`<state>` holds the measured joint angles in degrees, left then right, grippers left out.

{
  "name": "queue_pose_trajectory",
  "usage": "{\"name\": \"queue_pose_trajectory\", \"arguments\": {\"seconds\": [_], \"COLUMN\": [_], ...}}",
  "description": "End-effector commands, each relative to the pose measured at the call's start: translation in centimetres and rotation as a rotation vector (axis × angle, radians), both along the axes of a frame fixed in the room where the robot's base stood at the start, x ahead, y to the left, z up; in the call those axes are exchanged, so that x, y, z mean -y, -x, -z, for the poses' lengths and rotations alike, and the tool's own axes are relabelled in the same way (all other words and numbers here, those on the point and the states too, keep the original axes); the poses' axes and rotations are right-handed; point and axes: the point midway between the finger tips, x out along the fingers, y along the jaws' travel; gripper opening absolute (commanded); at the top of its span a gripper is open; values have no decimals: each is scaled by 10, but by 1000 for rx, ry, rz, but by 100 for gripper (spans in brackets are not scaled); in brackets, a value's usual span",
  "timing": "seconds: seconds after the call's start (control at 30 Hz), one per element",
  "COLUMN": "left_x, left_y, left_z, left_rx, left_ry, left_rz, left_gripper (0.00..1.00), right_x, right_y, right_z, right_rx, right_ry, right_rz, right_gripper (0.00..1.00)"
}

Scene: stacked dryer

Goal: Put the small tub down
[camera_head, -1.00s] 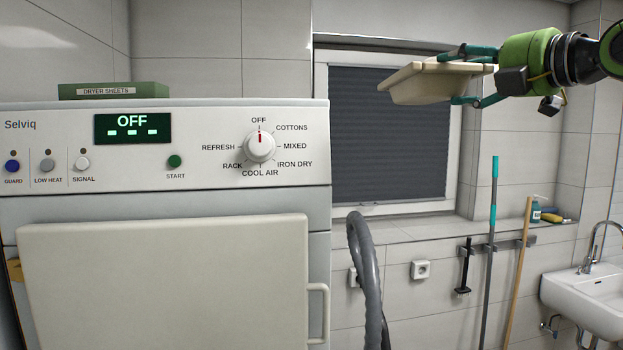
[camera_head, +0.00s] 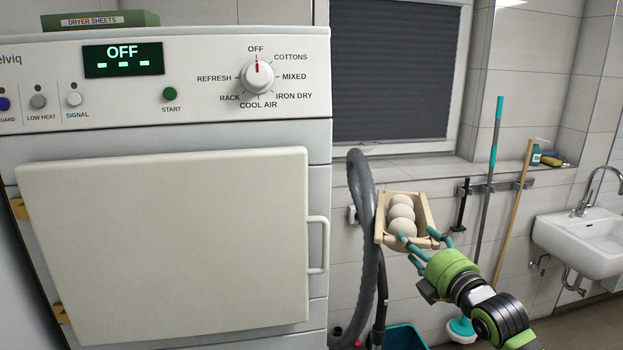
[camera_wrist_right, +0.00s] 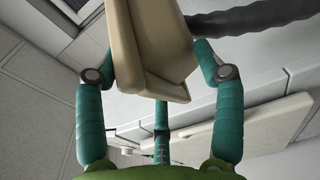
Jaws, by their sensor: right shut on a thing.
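The small tub (camera_head: 426,212) is cream-coloured and holds several pale balls (camera_head: 401,212). It is in the air right of the dryer, in front of the wall below the window. My right gripper (camera_head: 421,241) is shut on the tub's near end. In the right wrist view the tub (camera_wrist_right: 150,45) sits between the teal fingers of the gripper (camera_wrist_right: 152,75). What is under the tub is not clear in the wrist view. My left gripper is not in view.
The dryer (camera_head: 165,250) fills the left, its door closed and display reading OFF. A grey hose (camera_head: 362,240) hangs just left of the tub. A teal bucket (camera_head: 405,338) stands below. Long handles (camera_head: 490,175) and a sink (camera_head: 585,240) are at right.

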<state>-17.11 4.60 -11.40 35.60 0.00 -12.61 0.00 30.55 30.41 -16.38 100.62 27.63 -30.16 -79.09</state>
Motion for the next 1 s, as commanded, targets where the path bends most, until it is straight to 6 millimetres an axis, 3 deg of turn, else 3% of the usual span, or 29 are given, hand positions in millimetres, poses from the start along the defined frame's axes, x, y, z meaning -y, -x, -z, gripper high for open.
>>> {"name": "queue_pose_trajectory", "arguments": {"seconds": [0.03, 0.2, 0.4, 0.7, 1.0], "left_x": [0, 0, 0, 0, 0], "left_y": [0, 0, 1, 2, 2], "left_z": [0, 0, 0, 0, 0], "left_rx": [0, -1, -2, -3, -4], "left_ry": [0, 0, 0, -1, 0], "left_rz": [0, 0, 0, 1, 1], "left_gripper": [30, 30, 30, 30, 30], "right_x": [-3, -8, -17, -32, -42], "right_y": [13, 59, 124, 219, 269], "right_z": [21, 75, 121, 149, 151], "right_rx": [-4, -3, -2, 0, 1], "right_ry": [-2, -2, -1, -1, 0], "right_rz": [-1, -3, -20, -68, -107], "right_gripper": [21, 21, 21, 21, 21]}}
